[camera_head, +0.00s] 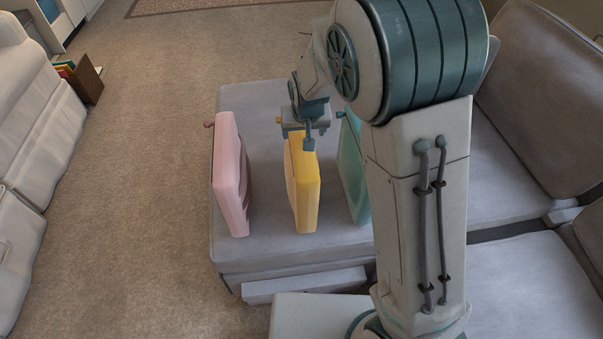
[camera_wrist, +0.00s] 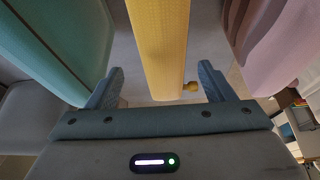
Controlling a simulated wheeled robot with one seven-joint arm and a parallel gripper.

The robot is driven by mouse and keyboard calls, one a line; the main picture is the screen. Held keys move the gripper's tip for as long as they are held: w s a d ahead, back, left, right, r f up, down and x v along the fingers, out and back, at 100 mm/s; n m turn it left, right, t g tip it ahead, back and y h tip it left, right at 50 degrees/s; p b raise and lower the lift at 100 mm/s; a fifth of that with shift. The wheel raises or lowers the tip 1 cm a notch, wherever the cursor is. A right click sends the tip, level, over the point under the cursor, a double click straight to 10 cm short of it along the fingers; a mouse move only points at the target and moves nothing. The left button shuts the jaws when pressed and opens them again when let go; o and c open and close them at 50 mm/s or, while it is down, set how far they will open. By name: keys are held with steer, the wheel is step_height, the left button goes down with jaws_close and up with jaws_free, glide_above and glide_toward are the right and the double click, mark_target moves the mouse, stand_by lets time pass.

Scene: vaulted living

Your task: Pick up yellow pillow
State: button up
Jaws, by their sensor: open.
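The yellow pillow (camera_head: 303,183) stands upright on edge on the grey ottoman-like seat (camera_head: 285,255), between a pink one and a teal one. My gripper (camera_head: 308,138) is at its top edge in the head view. In the wrist view the yellow pillow (camera_wrist: 161,45) reaches down between the two fingers of my gripper (camera_wrist: 161,88), with a gap on each side. The fingers are open. The lower part of the pillow is hidden in the wrist view.
A pink pillow-like object (camera_head: 231,175) stands to the left and a teal one (camera_head: 353,165) to the right, partly behind my arm. A grey sofa (camera_head: 525,280) is at right, a white sofa (camera_head: 35,120) at left. Carpet (camera_head: 140,180) between is clear.

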mark_target(301, 139)
steer(key=shift+b+x, duration=0.3)
steer(key=shift+x, duration=2.85)
steer(key=shift+s+a, duration=0.2)
steer(key=shift+f, duration=0.3)
steer(key=shift+c, duration=0.2)
steer(key=shift+r, duration=0.1)
jaws_close()
